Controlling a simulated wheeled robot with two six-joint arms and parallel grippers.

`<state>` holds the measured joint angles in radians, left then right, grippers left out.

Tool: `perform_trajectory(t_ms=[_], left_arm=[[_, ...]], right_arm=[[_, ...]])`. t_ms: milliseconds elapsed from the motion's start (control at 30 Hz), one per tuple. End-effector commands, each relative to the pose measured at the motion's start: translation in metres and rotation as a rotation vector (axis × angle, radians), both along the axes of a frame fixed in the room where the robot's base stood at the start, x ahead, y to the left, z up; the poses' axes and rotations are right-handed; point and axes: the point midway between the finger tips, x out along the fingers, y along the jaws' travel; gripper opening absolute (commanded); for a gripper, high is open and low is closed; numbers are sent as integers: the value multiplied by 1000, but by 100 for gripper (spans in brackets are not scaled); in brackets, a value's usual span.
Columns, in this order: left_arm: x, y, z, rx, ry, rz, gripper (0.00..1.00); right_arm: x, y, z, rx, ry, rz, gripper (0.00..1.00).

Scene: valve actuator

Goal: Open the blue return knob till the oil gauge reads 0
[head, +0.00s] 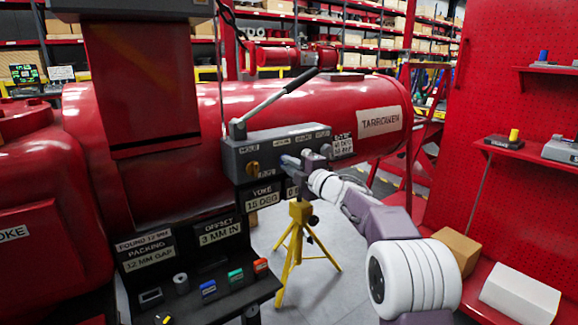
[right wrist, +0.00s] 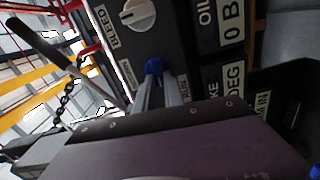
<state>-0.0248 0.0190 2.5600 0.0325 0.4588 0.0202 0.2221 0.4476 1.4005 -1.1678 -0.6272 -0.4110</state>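The dark grey pump block (head: 240,150) stands in front of the red cylinder. My right gripper (head: 292,161) is at the block's front face. In the right wrist view, its two grey fingers (right wrist: 158,88) reach to the blue return knob (right wrist: 153,66) and appear closed on it; the fingertips partly hide the knob. The oil gauge plate (right wrist: 231,24) shows "0 B" with the rest cut off; in the head view my right gripper partly covers this plate. My left gripper is not in view.
A pale bleed knob (right wrist: 138,14) sits beside the blue knob. A pump handle (head: 275,98) slants up from the block. A yellow tripod (head: 298,230) stands below. A black shelf (head: 225,300) with small coloured blocks is at front left. A red pegboard wall (head: 520,120) is at right.

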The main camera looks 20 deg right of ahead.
Motion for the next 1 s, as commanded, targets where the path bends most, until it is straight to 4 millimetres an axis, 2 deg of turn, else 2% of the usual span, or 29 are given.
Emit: perform_trajectory(t_ms=[33, 67, 367, 467, 800, 1000], left_arm=[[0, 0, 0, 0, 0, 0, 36], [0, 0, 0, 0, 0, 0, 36], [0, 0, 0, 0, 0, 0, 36], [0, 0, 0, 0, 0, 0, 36], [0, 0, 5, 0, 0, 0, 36], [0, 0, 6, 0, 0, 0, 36]], right_arm=[[0, 0, -2, 0, 3, 0, 27], [0, 0, -2, 0, 3, 0, 35], [0, 0, 0, 1, 1, 0, 35], [-6, -3, 0, 1, 0, -1, 35], [-68, -25, 1, 1, 2, -3, 35], [-85, -31, 0, 1, 1, 0, 35]])
